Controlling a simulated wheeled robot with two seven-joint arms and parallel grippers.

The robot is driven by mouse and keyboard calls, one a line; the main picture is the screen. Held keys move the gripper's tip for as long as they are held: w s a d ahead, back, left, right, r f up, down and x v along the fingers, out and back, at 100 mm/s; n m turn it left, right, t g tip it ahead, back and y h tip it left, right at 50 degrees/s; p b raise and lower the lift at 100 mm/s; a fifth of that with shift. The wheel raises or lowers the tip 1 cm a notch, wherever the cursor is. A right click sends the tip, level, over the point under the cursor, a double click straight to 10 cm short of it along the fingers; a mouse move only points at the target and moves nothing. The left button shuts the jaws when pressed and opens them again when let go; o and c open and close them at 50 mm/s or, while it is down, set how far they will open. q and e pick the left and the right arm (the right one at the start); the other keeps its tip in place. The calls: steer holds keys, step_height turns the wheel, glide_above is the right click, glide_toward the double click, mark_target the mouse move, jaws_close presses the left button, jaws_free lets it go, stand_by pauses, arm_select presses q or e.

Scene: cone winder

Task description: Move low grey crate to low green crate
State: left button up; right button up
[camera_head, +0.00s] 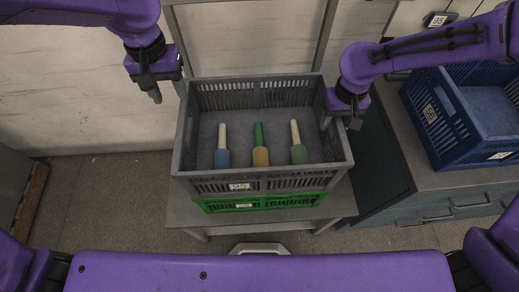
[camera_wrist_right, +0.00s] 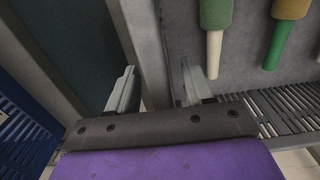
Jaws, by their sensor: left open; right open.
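The low grey crate (camera_head: 262,184) sits on top of the low green crate (camera_head: 262,202) on a small grey table in the head view. Three bobbins with blue, yellow and green lower parts lie inside the grey crate. My left gripper (camera_head: 160,94) is open beside and above the crate's left wall, apart from it. My right gripper (camera_head: 342,121) is open at the crate's right wall. In the right wrist view its fingers (camera_wrist_right: 155,92) stand on either side of the grey wall; I cannot tell whether they touch it. Most of the green crate is hidden under the grey one.
A blue crate (camera_head: 466,112) stands on a grey-topped cabinet (camera_head: 424,180) at the right, close to my right arm. The small table (camera_head: 183,212) shows a narrow bare margin around the stack. The floor at the left (camera_head: 95,200) is clear.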

step_height(320, 180, up, 12)
stand_by(0.4)
stand_by(0.4)
